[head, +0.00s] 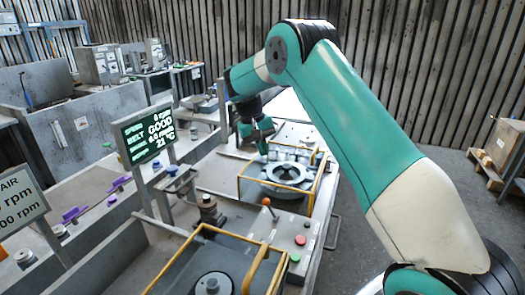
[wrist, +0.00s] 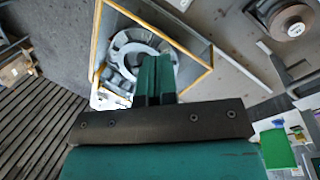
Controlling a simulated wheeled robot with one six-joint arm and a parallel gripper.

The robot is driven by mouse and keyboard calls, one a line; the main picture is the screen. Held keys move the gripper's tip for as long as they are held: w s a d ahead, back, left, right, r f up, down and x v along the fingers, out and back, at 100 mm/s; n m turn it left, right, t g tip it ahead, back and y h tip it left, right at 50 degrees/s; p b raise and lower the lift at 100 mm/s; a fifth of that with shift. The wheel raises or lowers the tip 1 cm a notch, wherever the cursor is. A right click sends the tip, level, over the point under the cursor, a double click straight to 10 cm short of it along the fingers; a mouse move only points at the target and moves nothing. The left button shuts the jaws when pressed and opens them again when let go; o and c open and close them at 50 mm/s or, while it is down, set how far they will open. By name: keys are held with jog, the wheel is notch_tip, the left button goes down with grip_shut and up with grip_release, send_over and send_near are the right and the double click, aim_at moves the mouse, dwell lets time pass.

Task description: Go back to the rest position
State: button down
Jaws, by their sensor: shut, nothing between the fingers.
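My gripper (head: 262,144) hangs at the end of my green and white arm in the head view, above the far side of the blower housing (head: 287,171). In the wrist view my gripper (wrist: 154,60) has its two green fingers pressed together with nothing between them. The round grey housing (wrist: 127,47) with its ring of slots shows behind the fingers, inside a yellow-edged guard frame (wrist: 95,48). The fingers hide part of the housing. I cannot tell how far the fingertips are from it.
A second yellow frame (head: 205,229) stands nearer on the bench.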

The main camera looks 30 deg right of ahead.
jog(key=shift+a+r, duration=0.1)
jog(key=shift+r, duration=0.05)
dwell(0.4)
jog(key=s+a+r+n+t+y+b, duration=0.2)
jog(key=s+a+r+n+b, duration=0.25)
jog(key=s+a, duration=0.75)
jog(key=s+a+n+y, duration=0.1)
jog(key=s+a, duration=0.3)
jog(key=s, duration=0.4)
jog(key=s+a+n+y+b, duration=0.1)
jog(key=s+a+n+y, duration=0.1)
jog(key=s, duration=0.5)
jog(key=s+a+n+y+b, duration=0.1)
jog(key=s+a+n, duration=0.2)
jog(key=s+a, duration=0.3)
jog(key=s, duration=0.2)
jog(key=shift+s+a+f+y, duration=0.15)
jog(key=shift+s+f+y, duration=0.1)
jog(key=shift+s+y, duration=0.1)
